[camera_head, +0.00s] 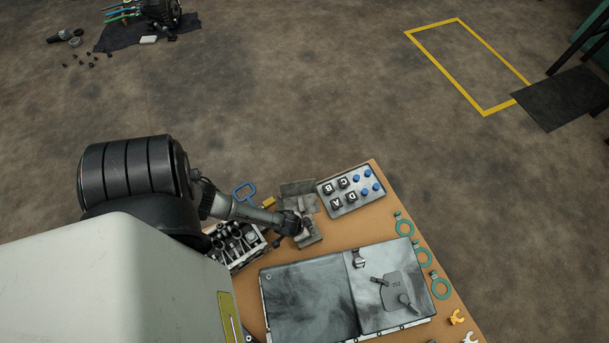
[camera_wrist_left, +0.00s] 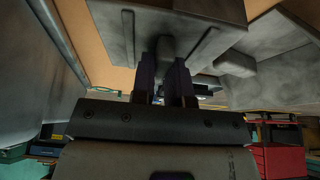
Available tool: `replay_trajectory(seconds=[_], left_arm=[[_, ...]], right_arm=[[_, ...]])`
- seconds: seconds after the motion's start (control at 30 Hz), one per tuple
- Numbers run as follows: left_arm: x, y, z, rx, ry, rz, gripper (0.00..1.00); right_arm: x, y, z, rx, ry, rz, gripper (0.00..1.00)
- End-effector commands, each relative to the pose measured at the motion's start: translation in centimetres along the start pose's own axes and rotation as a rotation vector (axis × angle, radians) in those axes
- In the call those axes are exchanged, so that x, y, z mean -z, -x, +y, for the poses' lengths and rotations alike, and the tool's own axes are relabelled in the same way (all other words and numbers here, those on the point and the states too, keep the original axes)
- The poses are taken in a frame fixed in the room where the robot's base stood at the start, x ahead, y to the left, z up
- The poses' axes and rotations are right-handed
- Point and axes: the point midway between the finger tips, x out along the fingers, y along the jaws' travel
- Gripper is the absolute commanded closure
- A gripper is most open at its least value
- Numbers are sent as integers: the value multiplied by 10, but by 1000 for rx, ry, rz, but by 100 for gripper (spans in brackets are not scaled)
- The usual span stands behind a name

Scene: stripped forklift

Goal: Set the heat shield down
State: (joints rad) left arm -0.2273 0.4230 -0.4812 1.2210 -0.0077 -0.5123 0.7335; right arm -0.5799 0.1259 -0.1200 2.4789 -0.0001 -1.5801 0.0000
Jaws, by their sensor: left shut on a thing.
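The heat shield (camera_head: 298,188) is a bent grey metal plate at the back left of the tan table (camera_head: 392,232) in the head view. My left gripper (camera_head: 298,230) is shut on it, and its dark fingers hide part of the plate. In the left wrist view the fingers (camera_wrist_left: 165,88) close on a raised grey tab of the shield (camera_wrist_left: 112,30), whose plate spreads around them. I cannot tell whether the shield touches the table. My right gripper is not in view.
A grey tray (camera_head: 350,205) with lettered black caps and blue pieces stands right of the shield. A large grey metal box (camera_head: 310,300) lies in front. A rack of dark cylinders (camera_head: 236,246) is to the left. Teal rings (camera_head: 404,229) line the right edge.

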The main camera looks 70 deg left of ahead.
Motion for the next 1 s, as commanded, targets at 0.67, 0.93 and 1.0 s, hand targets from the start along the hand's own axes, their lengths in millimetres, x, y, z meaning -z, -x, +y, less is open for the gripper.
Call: replay_trajectory(seconds=[0.67,0.93,1.0], left_arm=[[-1,-3,0,1,-1,0,60],[1,12,0,0,0,0,60],[2,23,0,-1,0,0,60]], right_arm=[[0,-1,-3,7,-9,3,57],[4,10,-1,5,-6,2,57],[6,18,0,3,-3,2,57]])
